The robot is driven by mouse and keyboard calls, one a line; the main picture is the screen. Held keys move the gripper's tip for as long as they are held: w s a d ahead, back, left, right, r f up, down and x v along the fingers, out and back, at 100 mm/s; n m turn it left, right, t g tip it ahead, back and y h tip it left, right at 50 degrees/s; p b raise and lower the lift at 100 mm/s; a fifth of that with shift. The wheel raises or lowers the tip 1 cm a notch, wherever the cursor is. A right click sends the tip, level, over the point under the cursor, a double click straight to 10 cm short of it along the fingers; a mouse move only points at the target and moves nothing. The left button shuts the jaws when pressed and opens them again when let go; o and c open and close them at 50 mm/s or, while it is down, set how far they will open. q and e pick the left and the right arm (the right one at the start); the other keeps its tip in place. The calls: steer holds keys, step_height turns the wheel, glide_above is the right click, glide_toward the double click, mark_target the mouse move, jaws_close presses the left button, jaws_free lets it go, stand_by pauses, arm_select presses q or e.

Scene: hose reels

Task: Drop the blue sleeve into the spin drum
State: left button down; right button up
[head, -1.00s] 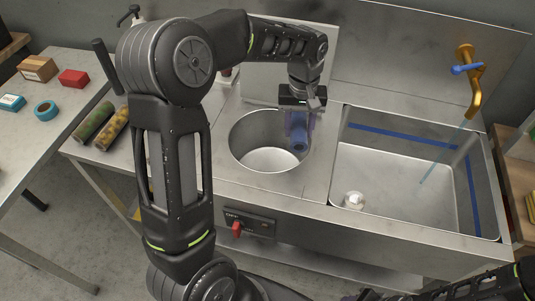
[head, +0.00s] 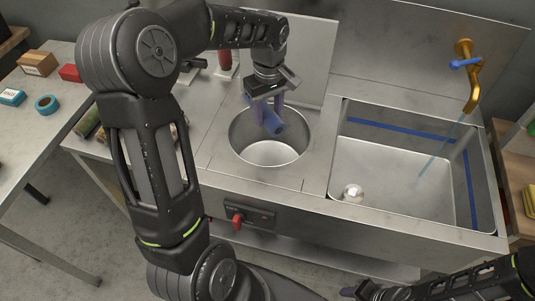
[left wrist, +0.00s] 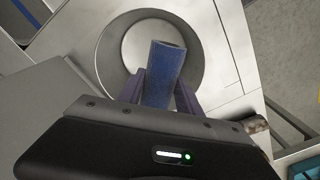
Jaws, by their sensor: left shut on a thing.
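The blue sleeve (head: 270,122) is a short tube, held tilted between the fingers of my left gripper (head: 268,112). The spin drum (head: 268,152) is a round metal well in the steel counter. In the head view the sleeve overlaps the far part of the drum's opening. In the left wrist view the sleeve (left wrist: 165,75) stands between the two purple fingers, with the drum (left wrist: 122,45) behind it. I cannot tell whether its lower end is below the rim. My right arm shows at the bottom right, with its gripper (head: 352,293) only partly visible.
A raised lid panel (head: 300,60) stands behind the drum. A sink (head: 400,170) with a brass tap (head: 470,85) running water is to the right. A red knob (head: 237,220) is on the front panel. A side table with small boxes (head: 38,63) and blue tape (head: 46,104) stands at left.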

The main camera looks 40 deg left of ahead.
arm_select(q)
steer(key=shift+f+b, duration=1)
steer(key=shift+f, duration=0.85)
steer(key=c, duration=0.7)
jaws_free()
step_height(320, 180, up, 8)
steer(key=shift+f+b, duration=0.1)
steer(key=shift+b, duration=0.2)
